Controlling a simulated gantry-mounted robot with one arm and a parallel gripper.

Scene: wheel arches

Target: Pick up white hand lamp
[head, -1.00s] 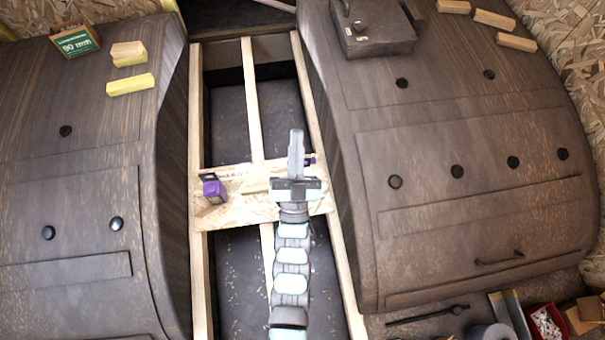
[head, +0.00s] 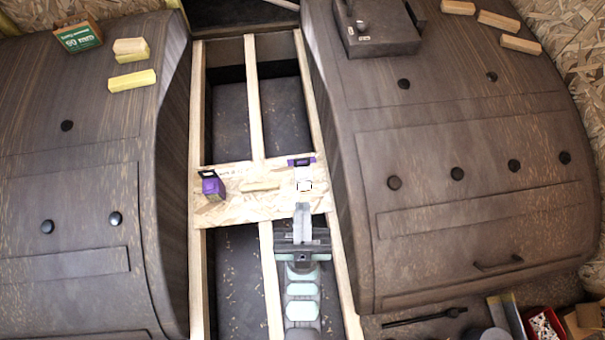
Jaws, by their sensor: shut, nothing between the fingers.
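A small white object (head: 304,174), which looks like the white hand lamp, is on the chipboard plank between the two wheel arches. A purple and dark piece (head: 301,161) is at its far end; I cannot tell whether the two are joined. My gripper (head: 302,208) is shut and empty. Its fingertips point at the near end of the white object, over the plank's front edge. I cannot tell the height gap between them.
A purple and black block (head: 213,186) and a wood strip (head: 261,186) are on the plank (head: 235,208). Wooden rails (head: 198,110) frame the gap. Dark arches rise at left (head: 75,200) and right (head: 450,180). A dark case (head: 381,30) sits on the right arch.

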